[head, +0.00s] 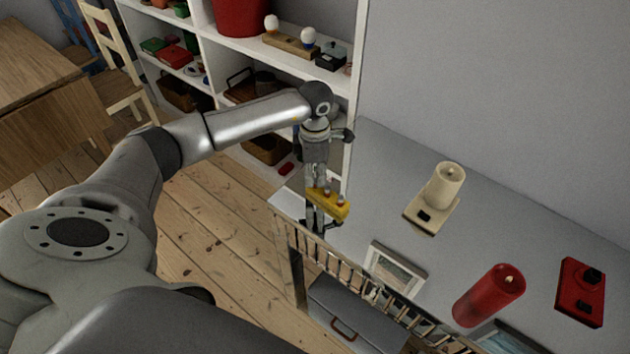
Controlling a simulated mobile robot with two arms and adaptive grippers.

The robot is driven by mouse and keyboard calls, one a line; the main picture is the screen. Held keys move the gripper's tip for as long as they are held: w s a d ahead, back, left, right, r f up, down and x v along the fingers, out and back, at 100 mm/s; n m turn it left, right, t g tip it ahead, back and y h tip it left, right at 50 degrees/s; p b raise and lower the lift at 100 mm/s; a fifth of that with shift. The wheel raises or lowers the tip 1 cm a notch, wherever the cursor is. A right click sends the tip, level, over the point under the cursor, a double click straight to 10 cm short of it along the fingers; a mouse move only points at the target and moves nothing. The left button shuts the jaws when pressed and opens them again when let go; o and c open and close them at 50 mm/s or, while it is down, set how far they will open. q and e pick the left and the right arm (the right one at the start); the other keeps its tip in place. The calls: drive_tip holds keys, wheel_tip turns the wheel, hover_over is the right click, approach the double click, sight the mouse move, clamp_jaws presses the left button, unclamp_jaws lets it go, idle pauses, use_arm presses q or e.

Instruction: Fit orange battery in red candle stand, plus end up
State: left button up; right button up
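The red candle stand (569,281) is a flat red base with a dark round part and a small dark patch, at the right of the grey top. A red candle (486,300) stands apart from it, to its left, seemingly upright. I cannot make out an orange battery. My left gripper (318,226) points down at the left end of the grey top. A yellow block (326,204) with small knobs overlaps its fingers; I cannot tell whether they hold it. My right gripper is out of view.
A cream candle (446,184) stands on a cream base (420,222) on the grey top (385,170). A picture frame (417,287) and a railing (330,262) lie along the near edge. White shelves (215,50) and a chair (115,75) are at the back left.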

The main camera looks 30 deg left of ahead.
use_arm(q)
drive_tip(key=shift+f, duration=0.35)
clamp_jaws()
drive_tip(key=shift+r, duration=0.15)
drive_tip(key=shift+w+r, duration=0.1)
drive_tip(key=shift+r, duration=0.45)
drive_tip(key=s+d+r+b, duration=0.4)
drive_tip(key=s+d+r, duration=0.2)
drive_tip(key=s+r, duration=0.65)
drive_tip(key=s+d+f+m, duration=0.1)
drive_tip(key=d+f+m, duration=0.1)
drive_tip(key=m, duration=1)
drive_tip(key=s+d+f+m, duration=0.1)
drive_tip(key=d+m, duration=0.4)
drive_tip(key=m, duration=0.8)
drive_tip(key=shift+s+d+f, duration=0.25)
drive_tip(key=shift+f, duration=0.6)
